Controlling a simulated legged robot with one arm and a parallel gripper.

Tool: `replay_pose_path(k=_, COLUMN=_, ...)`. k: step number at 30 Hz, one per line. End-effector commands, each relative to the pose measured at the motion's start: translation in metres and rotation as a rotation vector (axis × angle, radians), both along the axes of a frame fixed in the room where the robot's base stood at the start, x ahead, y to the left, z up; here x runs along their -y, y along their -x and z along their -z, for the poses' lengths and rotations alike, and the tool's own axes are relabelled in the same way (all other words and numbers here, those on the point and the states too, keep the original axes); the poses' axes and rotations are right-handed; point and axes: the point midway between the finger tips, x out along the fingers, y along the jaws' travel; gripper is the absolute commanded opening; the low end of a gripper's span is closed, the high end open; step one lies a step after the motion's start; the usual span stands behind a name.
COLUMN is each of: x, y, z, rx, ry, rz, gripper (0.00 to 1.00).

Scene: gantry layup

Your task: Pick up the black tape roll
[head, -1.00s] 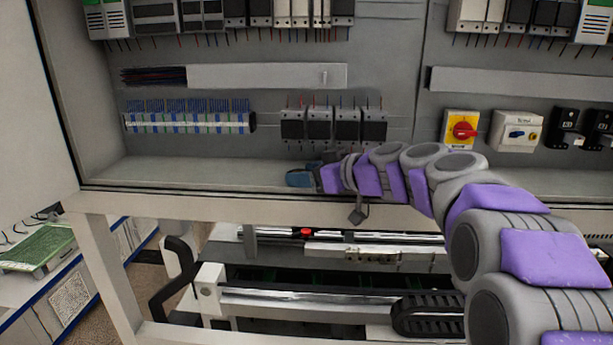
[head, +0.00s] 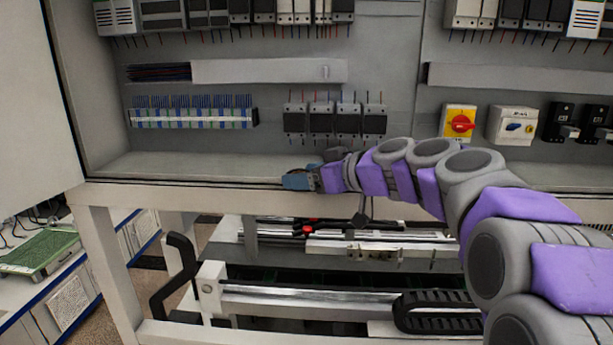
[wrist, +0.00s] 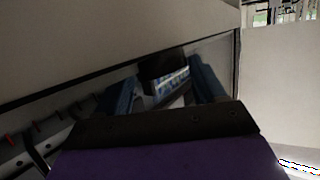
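My gripper (head: 298,181) is at the front lip of the cabinet floor in the head view, pointing left. In the wrist view its two blue fingers (wrist: 165,86) are spread well apart. A dark, blocky shape (wrist: 164,66), perhaps the black tape roll, shows between the fingers near their tips. It is dim, and I cannot tell whether the fingers touch it. No tape roll can be made out in the head view; the gripper and arm cover part of the cabinet floor.
The cabinet floor (head: 190,164) left of my gripper is bare. The back panel carries a blue-and-white terminal strip (head: 192,118), black modules (head: 335,120) and a red-yellow switch (head: 459,122). Below the cabinet are linear rails (head: 300,298). A white door (head: 25,100) stands at the left.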

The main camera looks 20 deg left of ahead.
Motion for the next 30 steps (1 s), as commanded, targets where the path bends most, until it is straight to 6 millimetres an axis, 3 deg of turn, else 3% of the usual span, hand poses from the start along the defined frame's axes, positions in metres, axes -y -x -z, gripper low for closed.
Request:
replay_pose_path(k=6, x=0.001, y=0.001, z=-0.001, rx=0.0, ry=-0.001, rz=0.0, gripper=0.89)
replay_pose_path(k=17, x=0.009, y=0.003, z=-0.003, rx=0.001, ry=-0.003, rz=0.001, gripper=0.89)
replay_pose_path(k=30, x=0.091, y=0.032, z=-0.03, rx=0.005, ry=-0.004, rz=0.004, gripper=0.89)
